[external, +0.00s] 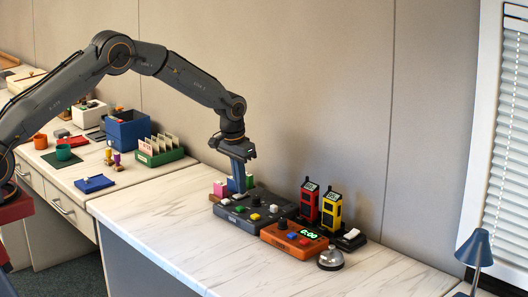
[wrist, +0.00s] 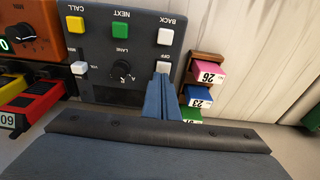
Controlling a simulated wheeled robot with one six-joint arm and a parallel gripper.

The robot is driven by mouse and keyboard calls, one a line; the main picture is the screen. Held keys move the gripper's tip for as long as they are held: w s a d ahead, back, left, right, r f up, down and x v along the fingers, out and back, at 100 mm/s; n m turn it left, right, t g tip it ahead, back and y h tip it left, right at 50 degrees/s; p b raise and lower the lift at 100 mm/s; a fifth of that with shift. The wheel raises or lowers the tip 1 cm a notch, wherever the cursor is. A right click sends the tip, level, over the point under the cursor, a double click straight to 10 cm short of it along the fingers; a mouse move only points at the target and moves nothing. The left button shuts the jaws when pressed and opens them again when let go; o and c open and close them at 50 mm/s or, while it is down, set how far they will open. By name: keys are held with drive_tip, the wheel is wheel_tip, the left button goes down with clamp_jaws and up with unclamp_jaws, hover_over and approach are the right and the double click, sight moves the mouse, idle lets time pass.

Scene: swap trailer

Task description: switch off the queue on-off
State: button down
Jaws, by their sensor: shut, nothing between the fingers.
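The dark grey queue console (external: 262,222) sits on the white marbled counter. In the wrist view the console (wrist: 105,47) appears upside down, with yellow CALL, green NEXT and white BACK buttons and a black LANE knob (wrist: 122,71). A small white on-off switch (wrist: 163,66) has an OFF label on its far side in that view. My gripper (wrist: 161,79) is shut and empty, its blue-grey fingertips at this switch and covering part of it. In the external view my gripper (external: 238,189) points down at the console's back-left part. Whether the tips touch the switch I cannot tell.
An orange timer box (external: 292,240) and a silver bell (external: 330,258) stand to the console's right. Red (external: 309,204) and yellow (external: 331,210) radios stand behind. Numbered pink (wrist: 208,72), blue and green blocks sit close beside my fingers. The counter's front left is clear.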

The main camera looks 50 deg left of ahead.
drive_tip(key=shift+r, duration=0.15)
drive_tip(key=shift+r, duration=0.35)
wheel_tip(320, 180, up, 4)
drive_tip(key=shift+r, duration=0.1)
drive_tip(key=s+r+b, duration=0.1)
drive_tip(key=s+r, duration=0.2)
drive_tip(key=r, duration=0.5)
drive_tip(key=shift+s+b, duration=0.35)
drive_tip(key=shift+s, duration=0.05)
drive_tip(key=s+a+f, duration=0.1)
drive_tip(key=s+a, duration=0.1)
drive_tip(key=s, duration=1.1)
drive_tip(key=s+a+f, duration=0.2)
drive_tip(key=s, duration=1.1)
drive_tip(key=s+a+f+g, duration=0.1)
drive_tip(key=s+a+f, duration=0.1)
drive_tip(key=s, duration=1.2)
drive_tip(key=shift+a, duration=0.45)
drive_tip(key=c, duration=2.5)
unclamp_jaws()
drive_tip(key=shift+s, duration=0.1)
